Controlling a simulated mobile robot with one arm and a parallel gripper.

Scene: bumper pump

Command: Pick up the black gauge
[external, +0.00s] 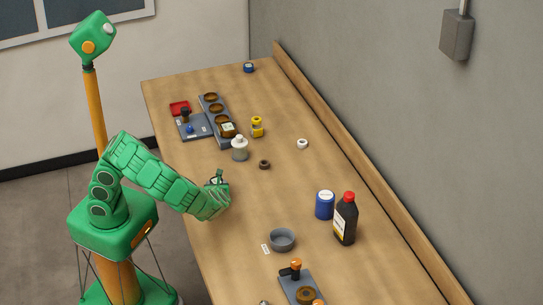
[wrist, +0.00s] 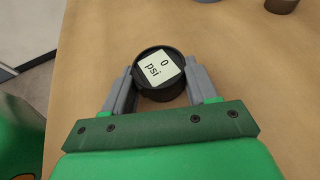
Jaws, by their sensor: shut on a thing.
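The black gauge (wrist: 158,69) is a round black body with a pale square face reading "0 psi", seen in the wrist view. My gripper (wrist: 159,88) has one grey finger on each side of it and is shut on it. The wooden tabletop shows below and around the gauge; I cannot tell how far it is above the wood. In the external view my gripper (external: 217,181) is over the near left edge of the workbench (external: 200,185), and the gauge there is mostly hidden by the fingers.
A grey bowl (external: 282,239), blue jar (external: 325,205) and dark bottle with red cap (external: 346,220) stand to the right. A grey cup rack (external: 228,138) lies farther back.

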